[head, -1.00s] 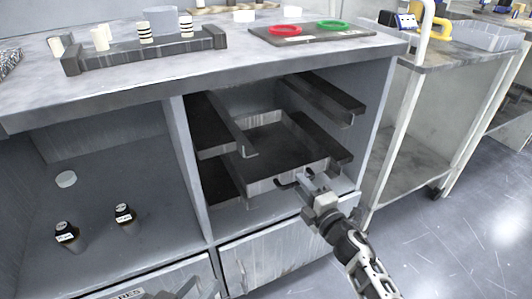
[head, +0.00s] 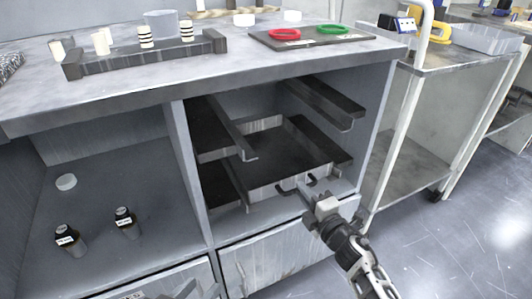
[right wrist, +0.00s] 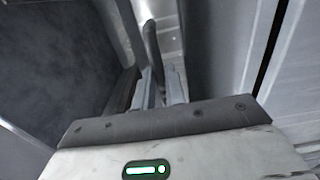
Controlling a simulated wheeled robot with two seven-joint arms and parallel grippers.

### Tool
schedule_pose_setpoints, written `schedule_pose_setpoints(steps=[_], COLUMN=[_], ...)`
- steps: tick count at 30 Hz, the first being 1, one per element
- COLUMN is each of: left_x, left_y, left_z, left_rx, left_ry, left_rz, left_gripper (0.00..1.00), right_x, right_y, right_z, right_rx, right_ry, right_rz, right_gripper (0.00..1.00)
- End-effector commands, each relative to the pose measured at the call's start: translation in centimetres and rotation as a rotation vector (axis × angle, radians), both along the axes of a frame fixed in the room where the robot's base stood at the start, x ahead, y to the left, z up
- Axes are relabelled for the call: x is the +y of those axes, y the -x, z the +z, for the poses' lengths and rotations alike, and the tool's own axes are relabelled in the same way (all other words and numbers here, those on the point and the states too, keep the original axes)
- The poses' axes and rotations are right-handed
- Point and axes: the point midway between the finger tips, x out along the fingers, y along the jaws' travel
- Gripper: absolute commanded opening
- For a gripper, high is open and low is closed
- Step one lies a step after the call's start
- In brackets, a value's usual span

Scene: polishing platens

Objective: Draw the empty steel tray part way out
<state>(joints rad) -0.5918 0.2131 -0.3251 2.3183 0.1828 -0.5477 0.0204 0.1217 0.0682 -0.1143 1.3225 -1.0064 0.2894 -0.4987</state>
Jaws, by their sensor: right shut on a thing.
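The steel tray (head: 265,190) sits on side rails in the right bay of the bench. Its dark floor shows bare and its back wall shows behind. My right gripper (head: 304,188) is at the tray's front and is shut on its dark handle. In the right wrist view the fingers (right wrist: 160,88) close around the handle bar (right wrist: 151,42), with the dark tray floor to the left. My left gripper (head: 198,290) shows only in part at the bottom edge of the head view; whether it is open is unclear.
An empty upper pair of rails (head: 322,100) hangs above the tray. Two dark bottles (head: 125,222) stand in the left bay. A dark mat (head: 312,38) with red and green rings lies on the bench top. A cart (head: 440,65) stands to the right. The floor (head: 450,240) in front is clear.

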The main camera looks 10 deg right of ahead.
Motion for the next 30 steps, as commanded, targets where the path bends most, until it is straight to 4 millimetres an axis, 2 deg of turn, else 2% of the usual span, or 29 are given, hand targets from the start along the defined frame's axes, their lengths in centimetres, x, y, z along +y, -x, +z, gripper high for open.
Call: schedule_pose_setpoints(steps=[30], left_x=[0.0], left_y=[-0.1], left_z=[1.6], left_rx=[-0.004], left_ry=[0.002], left_rz=[0.002], left_gripper=[0.36], right_x=[-1.8], right_y=[4.6], right_z=[0.1], right_rx=[0.000], right_ry=[0.002], right_rz=[-0.002], right_gripper=[0.00])
